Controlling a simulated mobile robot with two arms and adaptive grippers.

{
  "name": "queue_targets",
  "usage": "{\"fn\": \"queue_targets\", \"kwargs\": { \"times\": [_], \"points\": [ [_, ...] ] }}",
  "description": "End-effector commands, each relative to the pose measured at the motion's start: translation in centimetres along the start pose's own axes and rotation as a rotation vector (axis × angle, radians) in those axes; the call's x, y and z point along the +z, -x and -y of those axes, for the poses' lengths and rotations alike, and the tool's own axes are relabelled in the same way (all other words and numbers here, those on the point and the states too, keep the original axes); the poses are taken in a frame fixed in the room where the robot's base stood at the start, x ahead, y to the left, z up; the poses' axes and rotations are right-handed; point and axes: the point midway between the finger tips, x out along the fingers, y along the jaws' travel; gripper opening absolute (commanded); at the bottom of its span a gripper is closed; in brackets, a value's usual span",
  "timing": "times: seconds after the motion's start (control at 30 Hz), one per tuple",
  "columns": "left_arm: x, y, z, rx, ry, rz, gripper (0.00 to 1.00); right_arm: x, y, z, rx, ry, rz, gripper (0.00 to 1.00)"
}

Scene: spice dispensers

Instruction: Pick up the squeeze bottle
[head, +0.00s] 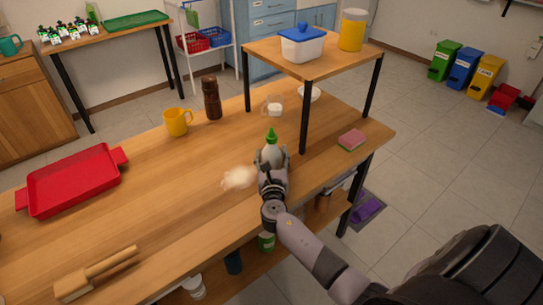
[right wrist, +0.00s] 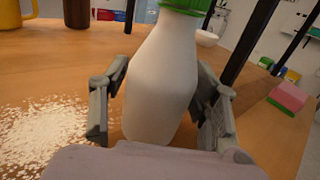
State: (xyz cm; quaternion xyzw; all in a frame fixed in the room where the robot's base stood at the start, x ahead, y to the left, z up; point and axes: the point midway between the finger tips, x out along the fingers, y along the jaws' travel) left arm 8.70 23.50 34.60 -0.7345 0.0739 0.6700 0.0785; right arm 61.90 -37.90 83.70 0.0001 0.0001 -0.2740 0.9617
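The squeeze bottle (head: 271,152) is white with a green pointed cap and stands upright on the wooden table. In the right wrist view the white bottle (right wrist: 162,85) fills the middle, its cap cut off by the top edge. My right gripper (head: 272,160) is low at the bottle, with one finger on each side of its body. In the right wrist view the fingers of the right gripper (right wrist: 160,95) are spread around the bottle; firm contact is not clear. My left gripper is not in view.
Spilled white powder (head: 238,177) lies left of the bottle. A raised wooden shelf (head: 318,66) stands behind it, one leg close to the right. A pink-green sponge (head: 351,139), yellow mug (head: 177,122), brown shaker (head: 212,98) and red tray (head: 72,181) are around.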

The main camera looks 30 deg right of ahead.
Motion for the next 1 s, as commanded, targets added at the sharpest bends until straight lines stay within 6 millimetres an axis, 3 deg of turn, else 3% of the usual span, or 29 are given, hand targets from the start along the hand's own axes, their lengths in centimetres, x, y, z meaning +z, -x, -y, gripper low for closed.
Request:
{"fn": "queue_targets", "kwargs": {
  "times": [0.63,1.0],
  "points": [
    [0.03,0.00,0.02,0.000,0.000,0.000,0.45,0.00,0.02,0.00,0.000,0.000,0.000,0.11],
    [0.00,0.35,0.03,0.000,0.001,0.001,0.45,0.90,-0.01,-0.02,0.000,-0.002,0.003,0.11]
  ]
}}
